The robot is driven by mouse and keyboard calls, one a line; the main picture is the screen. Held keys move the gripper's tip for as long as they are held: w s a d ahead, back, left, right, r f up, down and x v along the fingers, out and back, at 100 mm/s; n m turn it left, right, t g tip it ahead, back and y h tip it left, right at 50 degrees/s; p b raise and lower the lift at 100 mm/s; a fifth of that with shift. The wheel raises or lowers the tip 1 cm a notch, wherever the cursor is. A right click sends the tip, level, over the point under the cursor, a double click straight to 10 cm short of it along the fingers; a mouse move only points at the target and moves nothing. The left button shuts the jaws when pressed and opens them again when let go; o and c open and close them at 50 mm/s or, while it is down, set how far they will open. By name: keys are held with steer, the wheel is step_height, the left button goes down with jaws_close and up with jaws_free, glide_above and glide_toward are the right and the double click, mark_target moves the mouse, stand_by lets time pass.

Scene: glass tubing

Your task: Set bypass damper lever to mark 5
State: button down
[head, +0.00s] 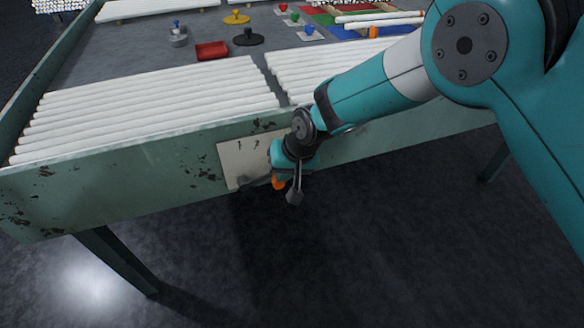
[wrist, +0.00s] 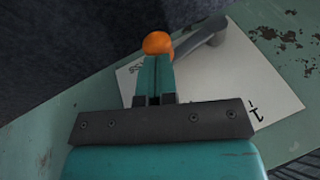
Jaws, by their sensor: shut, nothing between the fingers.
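The damper lever is a grey bar (wrist: 203,38) with an orange knob (wrist: 157,43) at its end. In the head view the knob (head: 278,183) shows low, just below the bench's front apron. A pale scale plate (wrist: 225,72) lies behind the lever; it also shows in the head view (head: 235,160) with small dark marks, one resembling a 1 in the wrist view. My gripper (wrist: 156,62) is shut and empty, its fingertips right at the knob. Whether they touch it I cannot tell. My arm hides part of the plate in the head view.
The green, rust-spotted bench apron (head: 120,185) carries the plate. White tubes (head: 150,100) lie in rows on the bench top. A red tray (head: 212,51) and a black round stand (head: 248,38) sit farther back. The floor before the bench is clear.

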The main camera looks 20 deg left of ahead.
steer(key=shift+w+d+f, duration=0.2)
steer(key=shift+d+f, duration=0.05)
steer(key=shift+f, duration=0.2)
stand_by(0.3)
steer(key=s+d+f+p+v, duration=0.15)
steer(key=p+v, duration=0.25)
steer(key=v, duration=1.3)
steer(key=s+d+p+v, duration=0.1)
steer(key=d+p+v, duration=0.3)
steer(key=v, duration=1.3)
steer(key=s+d+r+n+p, duration=0.1)
steer(key=s+d+r+p, duration=0.2)
steer(key=s+d+r, duration=0.2)
steer(key=s+d+r+n+g+p, duration=0.1)
steer(key=s+d+r+p, duration=0.2)
steer(key=s, duration=0.8)
step_height(320, 180, up, 2)
steer(key=d, duration=0.3)
steer(key=shift+s, duration=0.4)
